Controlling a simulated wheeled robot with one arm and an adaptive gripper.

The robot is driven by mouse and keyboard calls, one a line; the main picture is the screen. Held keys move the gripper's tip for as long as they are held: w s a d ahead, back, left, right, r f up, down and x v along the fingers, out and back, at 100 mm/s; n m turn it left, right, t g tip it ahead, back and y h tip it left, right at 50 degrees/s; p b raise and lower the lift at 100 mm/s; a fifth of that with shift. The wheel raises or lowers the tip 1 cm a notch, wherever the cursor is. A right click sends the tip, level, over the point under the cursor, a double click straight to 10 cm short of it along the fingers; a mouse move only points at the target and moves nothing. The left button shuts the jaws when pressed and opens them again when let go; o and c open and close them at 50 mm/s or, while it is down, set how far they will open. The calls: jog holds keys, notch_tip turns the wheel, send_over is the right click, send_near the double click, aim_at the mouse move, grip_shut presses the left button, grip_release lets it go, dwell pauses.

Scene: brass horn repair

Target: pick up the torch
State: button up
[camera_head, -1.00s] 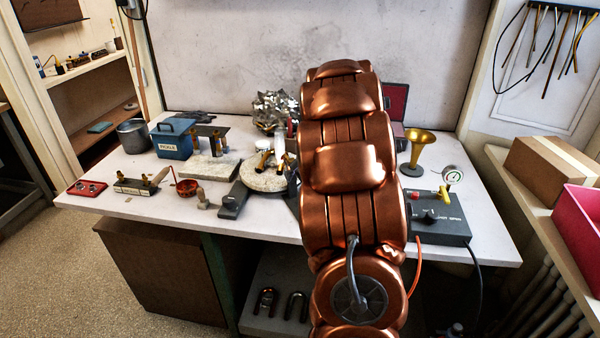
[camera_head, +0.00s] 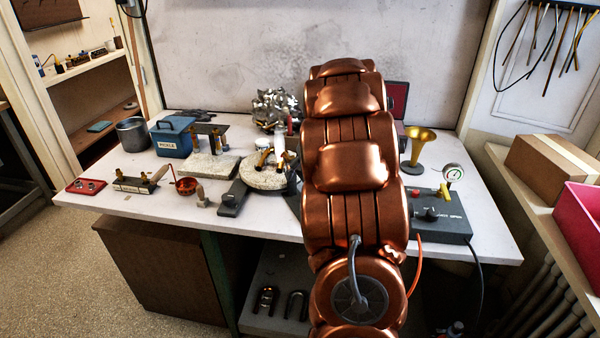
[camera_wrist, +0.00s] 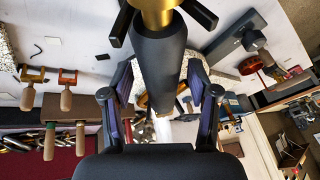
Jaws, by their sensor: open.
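What looks like the torch (camera_wrist: 158,62), a dark grey tapered body with a brass collar at the top edge of the wrist view, lies between the two fingers of my gripper (camera_wrist: 160,80). My gripper is open, with a finger on either side of the dark body. I cannot tell whether either finger touches it. The part beyond the brass collar is cut off by the frame. In the head view my copper-coloured arm covers the middle of the bench, and I cannot make out the torch or the fingers there.
The white bench (camera_head: 110,208) holds a round pale turntable (camera_head: 262,178), a blue pickle box (camera_head: 172,138), a metal pot (camera_head: 132,134) and a pale slab (camera_head: 210,167). A brass funnel (camera_head: 418,147) and a grey control box (camera_head: 440,222) with a gauge stand right of my arm.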

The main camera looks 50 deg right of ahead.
grip_shut()
dwell(0.5)
jog(key=shift+r, duration=0.15)
